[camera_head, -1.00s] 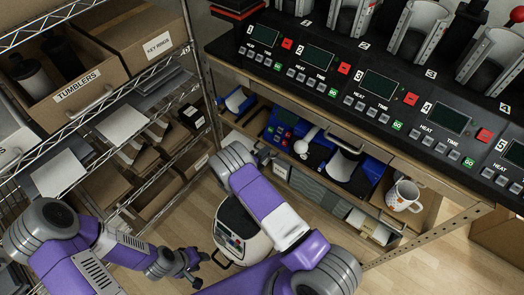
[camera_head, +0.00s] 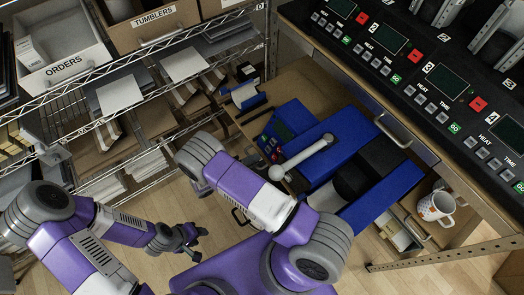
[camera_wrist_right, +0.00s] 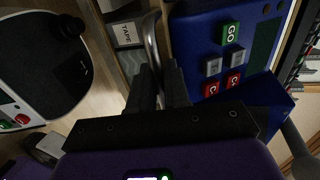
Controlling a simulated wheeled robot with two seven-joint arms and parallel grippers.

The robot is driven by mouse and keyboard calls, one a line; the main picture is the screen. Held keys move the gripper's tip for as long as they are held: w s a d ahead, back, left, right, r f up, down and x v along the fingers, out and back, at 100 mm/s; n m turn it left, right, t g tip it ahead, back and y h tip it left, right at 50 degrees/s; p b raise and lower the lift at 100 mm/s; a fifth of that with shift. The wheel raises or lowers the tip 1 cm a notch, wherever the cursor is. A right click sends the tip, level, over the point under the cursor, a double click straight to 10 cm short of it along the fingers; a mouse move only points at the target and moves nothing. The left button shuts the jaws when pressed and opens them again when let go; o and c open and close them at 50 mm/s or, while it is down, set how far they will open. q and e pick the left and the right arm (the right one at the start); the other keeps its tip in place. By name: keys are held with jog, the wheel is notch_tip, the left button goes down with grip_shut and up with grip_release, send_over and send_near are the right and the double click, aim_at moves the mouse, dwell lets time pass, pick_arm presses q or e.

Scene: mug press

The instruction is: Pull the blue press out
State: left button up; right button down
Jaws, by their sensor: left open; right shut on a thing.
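The blue press (camera_head: 330,130) lies on a wooden pull-out shelf (camera_head: 300,85), with its white-knobbed lever (camera_head: 300,160) and dark pad showing in the head view. Much of it stands out from under the black counter. In the right wrist view its button panel (camera_wrist_right: 225,60) is at the right. There my right gripper (camera_wrist_right: 158,75) is shut on a curved metal handle (camera_wrist_right: 152,40), beside the press. In the head view the right fingers are hidden by my own forearm. My left gripper (camera_head: 197,240) is open and empty, low over the floor.
A wire rack (camera_head: 130,70) with boxes stands at the left. A white mug (camera_head: 436,206) sits on a lower shelf at the right. A white machine with a black pad (camera_wrist_right: 45,55) is at the left of the right wrist view. Floor is clear at bottom right.

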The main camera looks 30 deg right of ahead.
jog(key=f+b+v, duration=0.1)
jog(key=v, duration=0.5)
jog(key=shift+a, duration=0.3)
jog(key=shift+f, duration=0.1)
jog(key=c, duration=1.3)
grip_release()
jog(key=shift+d, duration=0.15)
jog(key=v, duration=0.7)
jog(key=shift+a, duration=0.4)
jog(key=shift+s, duration=0.25)
